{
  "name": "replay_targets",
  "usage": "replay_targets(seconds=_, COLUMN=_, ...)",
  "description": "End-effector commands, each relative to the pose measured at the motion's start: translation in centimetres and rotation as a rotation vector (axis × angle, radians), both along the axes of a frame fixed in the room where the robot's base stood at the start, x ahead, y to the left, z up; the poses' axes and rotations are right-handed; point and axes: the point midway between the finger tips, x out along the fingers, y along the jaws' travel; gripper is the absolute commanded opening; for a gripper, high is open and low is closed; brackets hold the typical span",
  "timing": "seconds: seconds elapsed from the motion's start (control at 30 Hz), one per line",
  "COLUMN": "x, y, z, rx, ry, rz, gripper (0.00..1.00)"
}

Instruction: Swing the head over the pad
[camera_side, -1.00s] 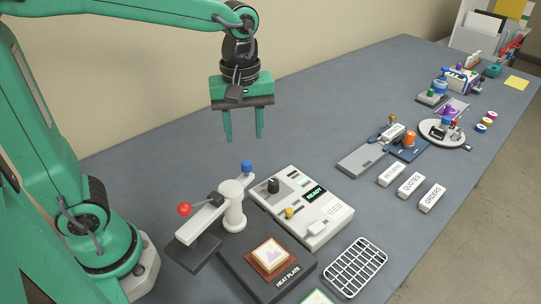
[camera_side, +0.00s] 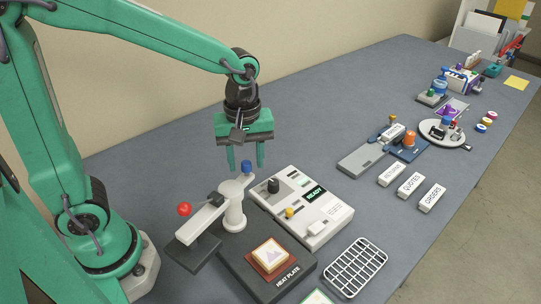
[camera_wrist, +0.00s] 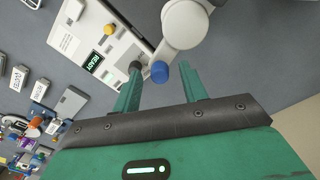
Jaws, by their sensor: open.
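The swing press has a white round post (camera_side: 233,206) with a pale arm across it. Its dark flat head (camera_side: 194,251) hangs at the arm's left end, beside the heat plate rather than over it. A red ball (camera_side: 184,209) sits on a lever near that end, and a blue knob (camera_side: 247,167) stands at the other end. The pad (camera_side: 270,256), brown with a pale picture card on it, lies on the heat plate. My gripper (camera_side: 246,162) is open and pointing down, with the blue knob showing between its fingertips, also in the wrist view (camera_wrist: 160,72). Contact cannot be told.
A white control panel (camera_side: 318,225) reading READY stands close to the right of the post. A wire rack (camera_side: 356,267) lies at the front. Labelled blocks (camera_side: 411,185), a blue-grey fixture and a round tray lie further right. The blue-grey table behind my gripper is clear.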

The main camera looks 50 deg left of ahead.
Motion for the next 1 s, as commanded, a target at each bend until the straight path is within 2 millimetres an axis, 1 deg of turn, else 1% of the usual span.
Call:
replay_targets(seconds=0.17, x=0.00, y=0.00, z=-0.01, rx=0.000, ry=0.000, rz=0.000, gripper=0.43)
replay_targets(seconds=0.2, x=0.00, y=0.00, z=-0.01, rx=0.000, ry=0.000, rz=0.000, gripper=0.41)
replay_targets(seconds=0.37, x=0.01, y=-0.01, z=0.01, rx=0.000, ry=0.000, rz=0.000, gripper=0.09)
replay_targets(seconds=0.4, x=0.01, y=-0.01, z=0.01, rx=0.000, ry=0.000, rz=0.000, gripper=0.02)
replay_targets(seconds=0.43, x=0.00, y=0.00, z=0.01, rx=0.000, ry=0.000, rz=0.000, gripper=0.00)
replay_targets(seconds=0.77, x=-0.03, y=0.10, z=0.04, rx=0.000, ry=0.000, rz=0.015, gripper=0.00)
replay_targets(seconds=1.0, x=-0.17, y=0.54, z=0.04, rx=0.000, ry=0.000, rz=0.093, gripper=0.00)
